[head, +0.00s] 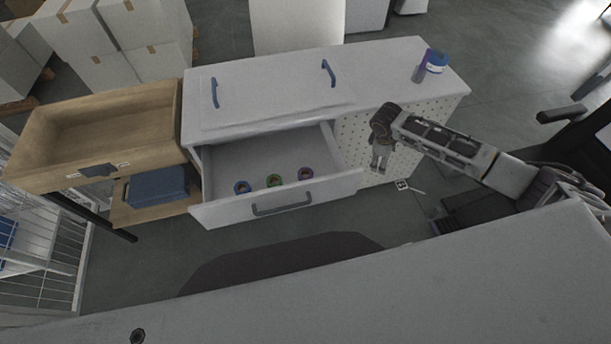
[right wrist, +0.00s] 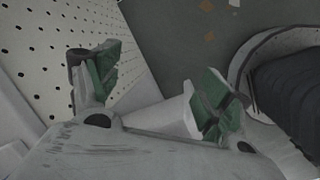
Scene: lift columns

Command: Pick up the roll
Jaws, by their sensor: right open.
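My right gripper (head: 379,167) hangs to the right of the drawer, in front of the perforated panel, apart from the rolls. In the right wrist view its green-padded fingers (right wrist: 160,85) stand apart with nothing between them. No roll shows in that view. My left gripper is not in view.
The drawer front has a dark handle (head: 282,209). A blue-and-white item (head: 437,61) stands on the cabinet's right top. The perforated panel (head: 352,140) is close to my right gripper. A wooden box (head: 60,140) and a blue bin (head: 158,188) are at left.

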